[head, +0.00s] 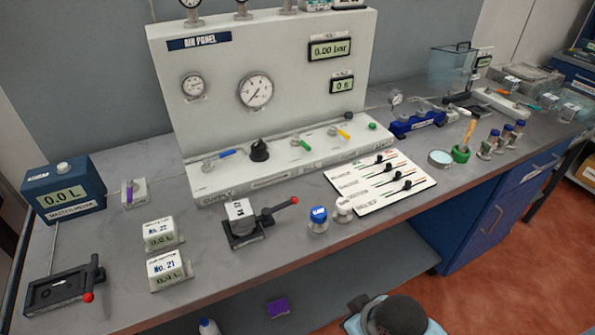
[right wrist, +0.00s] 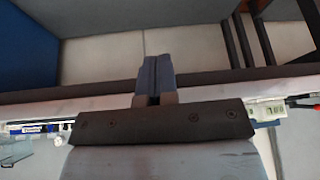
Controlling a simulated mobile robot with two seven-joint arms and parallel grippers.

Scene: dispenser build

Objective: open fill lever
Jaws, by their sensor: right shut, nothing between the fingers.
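The white air panel (head: 262,90) stands at the back of the bench. Its base ledge carries a blue lever (head: 228,154), a green lever (head: 304,143) and a yellow lever (head: 344,133), with a black knob (head: 259,150) between the blue and green ones. The lever labels are too small to read, so I cannot tell which is the fill lever. My right gripper (right wrist: 157,62) shows in the right wrist view, its fingers together and empty, away from any lever. My left gripper is not in view.
In front of the panel are a clamp with a red-tipped handle (head: 265,218), a white slider board (head: 380,182), blue-capped (head: 319,214) and white-capped jars, and numbered boxes (head: 168,270). A blue meter (head: 63,188) and a black clamp (head: 65,287) stand at left. The front middle bench edge is clear.

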